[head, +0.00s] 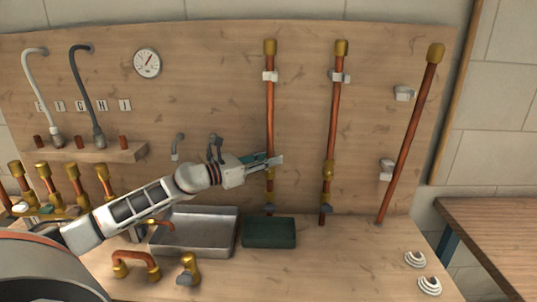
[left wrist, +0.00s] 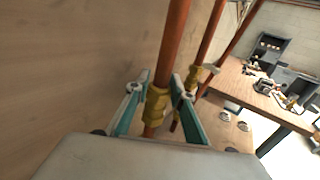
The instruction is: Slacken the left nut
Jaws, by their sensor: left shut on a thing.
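The left copper pipe (head: 270,120) stands upright against the wooden board, with a brass cap on top. My right gripper is in neither view.
The middle pipe (head: 335,120) with its own brass nut (head: 328,170) stands to the right. A third pipe (head: 409,135) leans farther right. A metal tray (head: 229,224) and a green block (head: 269,233) lie below my left gripper.

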